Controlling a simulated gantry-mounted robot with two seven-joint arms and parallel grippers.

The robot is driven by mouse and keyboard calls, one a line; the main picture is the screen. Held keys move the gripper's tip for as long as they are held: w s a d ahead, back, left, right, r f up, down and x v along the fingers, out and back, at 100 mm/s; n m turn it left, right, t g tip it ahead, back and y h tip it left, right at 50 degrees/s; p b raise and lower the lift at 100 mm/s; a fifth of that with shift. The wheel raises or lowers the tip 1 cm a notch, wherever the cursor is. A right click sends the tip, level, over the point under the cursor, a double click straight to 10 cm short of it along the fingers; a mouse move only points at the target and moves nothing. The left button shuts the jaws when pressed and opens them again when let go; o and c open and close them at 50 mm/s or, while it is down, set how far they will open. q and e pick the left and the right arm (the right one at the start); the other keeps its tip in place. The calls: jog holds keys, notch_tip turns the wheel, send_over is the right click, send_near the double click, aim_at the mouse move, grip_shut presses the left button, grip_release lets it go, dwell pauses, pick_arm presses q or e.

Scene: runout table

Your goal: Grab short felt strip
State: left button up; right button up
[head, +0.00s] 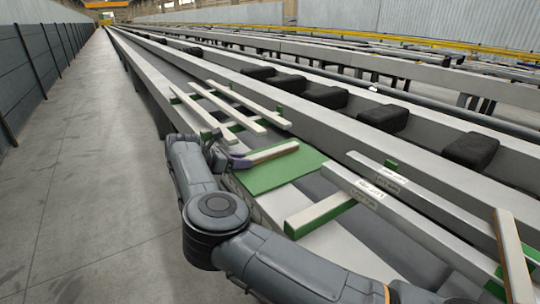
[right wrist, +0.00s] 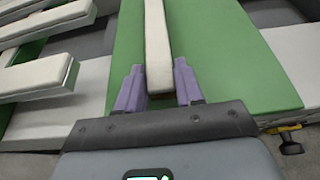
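A short pale strip (head: 272,152) with a brown side lies along the green board (head: 268,178) in the head view. My right gripper (head: 237,161) is at the strip's left end. In the right wrist view, the purple fingers of my right gripper (right wrist: 160,85) stand one on each side of the near end of the pale strip (right wrist: 157,40). No gap shows between the fingers and the strip's sides, so it looks shut on the strip. The strip's far end runs out of the top of that view. My left gripper is not in view.
Longer pale strips (head: 228,108) lie on green pieces behind the board. Black blocks (head: 470,148) line the table to the right. The grey floor (head: 75,190) at left is clear.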

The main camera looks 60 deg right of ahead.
jog(key=c, duration=0.3)
jog(key=shift+r, duration=0.1)
